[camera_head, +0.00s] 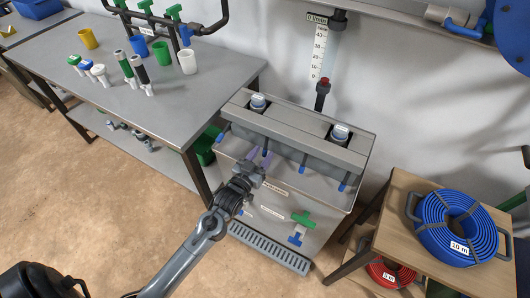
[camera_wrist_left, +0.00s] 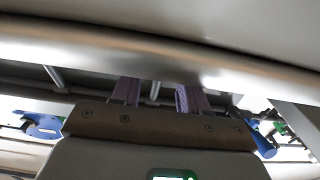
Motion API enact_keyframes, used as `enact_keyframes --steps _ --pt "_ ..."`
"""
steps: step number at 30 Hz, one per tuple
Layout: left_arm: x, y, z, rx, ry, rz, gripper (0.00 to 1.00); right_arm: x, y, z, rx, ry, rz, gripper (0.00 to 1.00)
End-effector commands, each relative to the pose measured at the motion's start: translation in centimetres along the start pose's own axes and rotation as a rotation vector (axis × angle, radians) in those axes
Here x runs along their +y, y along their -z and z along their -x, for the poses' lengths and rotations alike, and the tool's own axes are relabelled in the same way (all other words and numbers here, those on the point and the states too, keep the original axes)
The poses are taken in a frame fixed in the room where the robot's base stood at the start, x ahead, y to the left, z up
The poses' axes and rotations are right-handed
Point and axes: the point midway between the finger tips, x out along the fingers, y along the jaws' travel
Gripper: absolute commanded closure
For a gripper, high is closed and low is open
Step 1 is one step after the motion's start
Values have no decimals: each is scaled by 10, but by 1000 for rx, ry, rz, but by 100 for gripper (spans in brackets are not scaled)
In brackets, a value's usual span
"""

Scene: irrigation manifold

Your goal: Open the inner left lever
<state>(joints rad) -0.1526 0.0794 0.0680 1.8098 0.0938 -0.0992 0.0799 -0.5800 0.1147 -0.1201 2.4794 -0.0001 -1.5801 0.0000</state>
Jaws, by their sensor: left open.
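The grey manifold cabinet (camera_head: 290,195) stands at the centre of the head view, with a row of blue-tipped levers along its front. The inner left lever (camera_head: 265,146) hangs down behind my left gripper, its lower part hidden there. My left gripper (camera_head: 259,160) is open at the cabinet front, its purple fingers pointing at this lever. In the left wrist view, a thin metal rod (camera_wrist_left: 154,92) shows between the two open fingers (camera_wrist_left: 157,97), apart from both. The inner right lever (camera_head: 303,163) and outer right lever (camera_head: 344,182) hang to the right; the outer left lever (camera_head: 220,137) is left. My right gripper is not in view.
A grey workbench (camera_head: 150,130) with cups and fittings stands to the left. A wooden stand (camera_head: 400,240) with a blue hose coil (camera_head: 455,228) is at the right. Green and blue valve handles (camera_head: 302,219) sit lower on the cabinet front. A grated step (camera_head: 268,248) juts out below.

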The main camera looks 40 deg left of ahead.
Motion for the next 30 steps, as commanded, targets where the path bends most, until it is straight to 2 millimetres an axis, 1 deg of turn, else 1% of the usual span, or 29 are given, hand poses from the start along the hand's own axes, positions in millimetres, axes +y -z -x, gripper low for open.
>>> enact_keyframes --steps 1,3,7,18,23,24,27,30 --pt "0 -2 -7 2 0 0 56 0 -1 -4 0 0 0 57" --pt "0 -1 -14 2 0 0 56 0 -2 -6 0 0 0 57" --pt "0 -1 -22 0 0 0 56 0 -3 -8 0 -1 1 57" --pt "0 0 -25 -1 0 0 56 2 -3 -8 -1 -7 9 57" --pt "0 0 -25 0 0 0 81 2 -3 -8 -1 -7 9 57" --pt "0 0 -25 0 0 0 87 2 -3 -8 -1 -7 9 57" --pt "0 0 -25 0 0 0 100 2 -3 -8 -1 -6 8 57" --pt "0 0 -25 0 0 0 100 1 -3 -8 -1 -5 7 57"
